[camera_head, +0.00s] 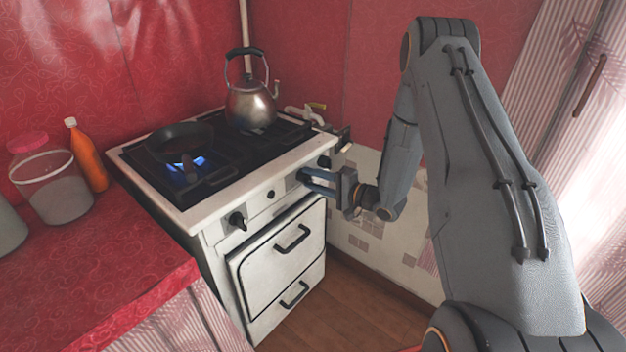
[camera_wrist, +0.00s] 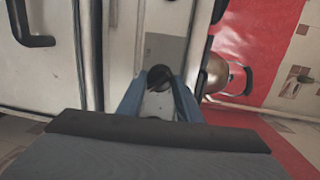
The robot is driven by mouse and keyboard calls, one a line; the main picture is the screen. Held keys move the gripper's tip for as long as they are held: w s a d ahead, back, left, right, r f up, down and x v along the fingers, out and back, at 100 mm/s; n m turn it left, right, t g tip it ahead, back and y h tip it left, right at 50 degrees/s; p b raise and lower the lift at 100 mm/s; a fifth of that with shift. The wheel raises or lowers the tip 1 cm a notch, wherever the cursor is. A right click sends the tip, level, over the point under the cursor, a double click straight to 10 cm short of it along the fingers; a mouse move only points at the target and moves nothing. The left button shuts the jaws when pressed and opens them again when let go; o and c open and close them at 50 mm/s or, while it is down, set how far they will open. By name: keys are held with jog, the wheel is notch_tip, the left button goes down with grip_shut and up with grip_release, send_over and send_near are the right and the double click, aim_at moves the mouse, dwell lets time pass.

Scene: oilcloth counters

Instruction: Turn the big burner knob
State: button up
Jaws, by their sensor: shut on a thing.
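The white stove (camera_head: 215,212) stands against the red wall, with its control panel on the front below the black cooktop. My gripper (camera_head: 305,180) is at the right end of this panel, its blue fingers pointing at it. In the wrist view the fingers (camera_wrist: 159,90) are shut on a round dark knob (camera_wrist: 160,74), one finger on each side. In the head view the fingers hide this knob. Another black knob (camera_head: 237,221) sits free on the left of the panel, with a small dark button (camera_head: 270,194) between.
A metal kettle (camera_head: 250,106) stands on the back burner. A dark pan (camera_head: 180,138) sits by a blue flame (camera_head: 187,168) at the left. Oven handles (camera_head: 293,238) stick out below the panel. A jar (camera_head: 53,188) and orange bottle (camera_head: 87,158) stand on the red counter (camera_head: 90,270).

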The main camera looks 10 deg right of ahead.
jog(key=shift+w+d+r, duration=0.1)
jog(key=shift+w+d, duration=0.05)
jog(key=shift+d, duration=0.05)
jog(key=o, duration=1)
jog(key=shift+a, duration=0.35)
jog(key=shift+d, duration=0.1)
